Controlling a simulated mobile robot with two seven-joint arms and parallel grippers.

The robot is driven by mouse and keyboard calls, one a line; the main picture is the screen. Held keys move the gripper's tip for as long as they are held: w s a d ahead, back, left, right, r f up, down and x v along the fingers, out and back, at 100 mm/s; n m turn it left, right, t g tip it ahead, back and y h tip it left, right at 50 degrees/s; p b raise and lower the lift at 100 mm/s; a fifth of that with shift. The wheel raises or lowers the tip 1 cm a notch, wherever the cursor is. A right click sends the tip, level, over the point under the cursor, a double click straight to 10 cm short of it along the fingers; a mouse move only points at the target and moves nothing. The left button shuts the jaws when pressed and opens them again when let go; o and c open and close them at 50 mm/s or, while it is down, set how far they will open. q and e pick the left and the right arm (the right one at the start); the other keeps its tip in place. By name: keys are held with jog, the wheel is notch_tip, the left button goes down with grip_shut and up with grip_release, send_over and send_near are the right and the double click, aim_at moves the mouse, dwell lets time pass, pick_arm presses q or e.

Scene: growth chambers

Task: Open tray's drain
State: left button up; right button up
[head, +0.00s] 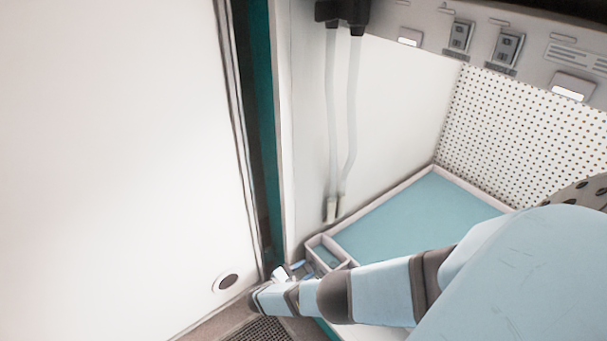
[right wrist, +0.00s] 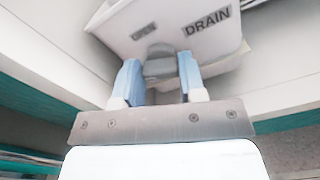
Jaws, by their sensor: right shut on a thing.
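The white-rimmed tray (head: 481,189) with a teal-blue inside lies in the chamber in the head view. Its white front wall (right wrist: 185,32) fills the top of the right wrist view and bears a "DRAIN" label (right wrist: 207,19) and a blurred label that seems to read "OPEN" (right wrist: 143,31). My right gripper (head: 284,272) is at the tray's front corner. In the right wrist view its blue fingers (right wrist: 160,78) are shut on a grey drain knob or valve (right wrist: 159,64) under the labels. How far the knob is turned cannot be told. My left gripper is not in view.
A large white door or panel (head: 110,150) stands at the left. Two clear tubes (head: 352,110) hang down the chamber wall. A small compartment (head: 312,240) sits at the tray's near corner. My right arm covers the lower right. A dark floor grate (head: 258,330) lies below.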

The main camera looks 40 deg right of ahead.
jog(key=m, duration=0.2)
jog(key=shift+d+m, duration=0.1)
jog(key=shift+m, duration=0.3)
jog(key=m, duration=0.2)
jog(key=shift+s+f+m, duration=0.1)
jog(key=shift+m, duration=0.3)
jog(key=m+b, duration=0.1)
jog(key=m, duration=0.2)
jog(key=shift+m, duration=0.3)
jog(key=m, duration=0.3)
jog(key=shift+b, duration=0.3)
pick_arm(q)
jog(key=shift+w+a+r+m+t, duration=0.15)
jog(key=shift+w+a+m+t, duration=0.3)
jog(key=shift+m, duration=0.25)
pick_arm(e)
jog(key=shift+m, duration=0.9)
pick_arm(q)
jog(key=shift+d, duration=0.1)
pick_arm(e)
jog(key=o, duration=0.9)
